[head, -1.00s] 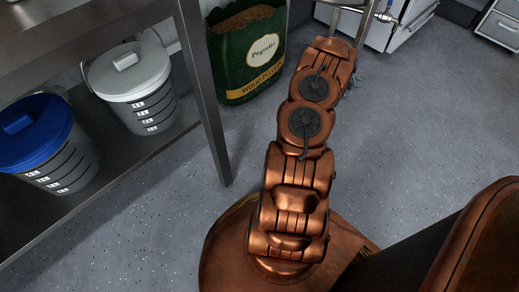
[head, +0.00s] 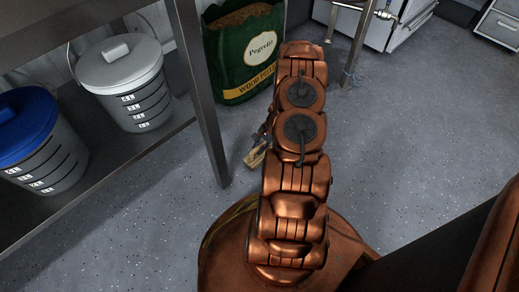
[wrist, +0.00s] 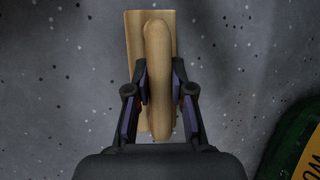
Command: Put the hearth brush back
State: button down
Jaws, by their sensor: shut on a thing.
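The hearth brush (wrist: 158,60) shows in the wrist view as a pale wooden handle over a flat wooden block. My gripper (wrist: 160,85) is shut on it, with one finger at each side of the handle. The bristles are hidden from the wrist camera. In the head view, part of the hearth brush (head: 255,156) shows left of my arm above the grey floor, and my arm hides most of my gripper. The place where the brush belongs cannot be told from these frames.
A metal rack leg (head: 200,95) stands close left of the brush. Its lower shelf (head: 110,160) holds a white-lidded bucket (head: 122,80) and a blue-lidded bucket (head: 38,140). A green wood pellet bag (head: 243,50) stands behind. Open speckled floor (head: 420,130) lies to the right.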

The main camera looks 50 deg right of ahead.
jog(key=shift+f, duration=0.1)
jog(key=c, duration=1)
grip_release()
jog(key=p+v, duration=0.5)
jog(key=v, duration=0.7)
